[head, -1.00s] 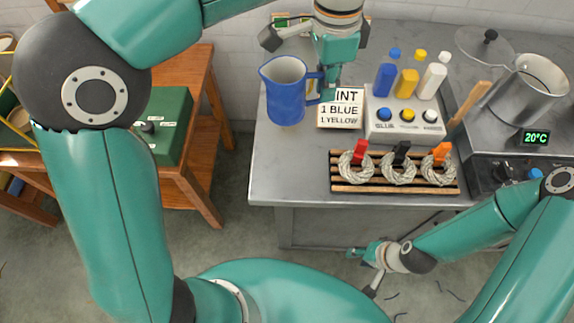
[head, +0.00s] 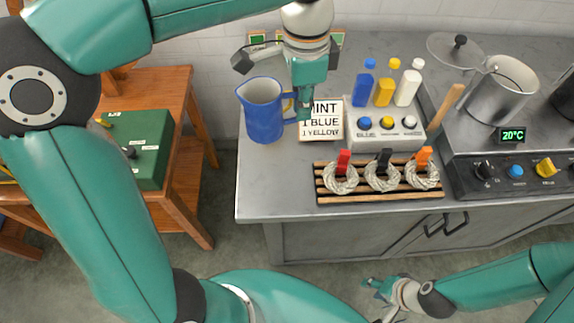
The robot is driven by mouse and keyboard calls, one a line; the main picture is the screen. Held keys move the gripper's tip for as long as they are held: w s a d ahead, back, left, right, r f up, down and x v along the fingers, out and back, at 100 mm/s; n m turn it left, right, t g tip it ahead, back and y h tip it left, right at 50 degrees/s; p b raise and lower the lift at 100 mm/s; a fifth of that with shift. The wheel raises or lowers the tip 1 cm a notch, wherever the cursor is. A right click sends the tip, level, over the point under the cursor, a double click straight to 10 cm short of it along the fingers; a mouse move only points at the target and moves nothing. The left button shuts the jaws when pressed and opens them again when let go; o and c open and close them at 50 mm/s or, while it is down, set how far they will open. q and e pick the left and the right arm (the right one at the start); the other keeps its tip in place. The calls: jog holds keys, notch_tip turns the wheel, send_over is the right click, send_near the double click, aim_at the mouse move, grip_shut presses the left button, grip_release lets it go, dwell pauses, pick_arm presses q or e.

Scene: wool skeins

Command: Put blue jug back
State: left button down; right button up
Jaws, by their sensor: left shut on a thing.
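The blue jug (head: 264,118) is upright at the left end of the grey worktop, left of the recipe card (head: 322,121). Its handle faces right. My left gripper (head: 304,108) comes down from above and is shut on the jug's handle, hiding part of it. I cannot tell whether the jug's base touches the worktop. My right gripper (head: 378,299) is low in front of the bench, empty, with its fingers apart; its lower finger is partly cut off by the frame's bottom edge.
Right of the card is a dispenser (head: 391,137) with blue, yellow and white bottles behind it. A slatted rack (head: 378,197) with three skeins lies in front. A steel pot (head: 500,92) stands on the stove at right. The worktop's front left corner is clear.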

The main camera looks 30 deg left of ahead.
pick_arm(q)
notch_tip(320, 180, down, 19)
jog(key=shift+s+r+b, duration=0.1)
jog(key=shift+r+b, duration=0.05)
jog(key=shift+b, duration=0.5)
jog(key=c, duration=1.2)
grip_release()
notch_tip(320, 180, up, 12)
jog(key=shift+r+p, duration=0.1)
jog(key=shift+p, duration=0.35)
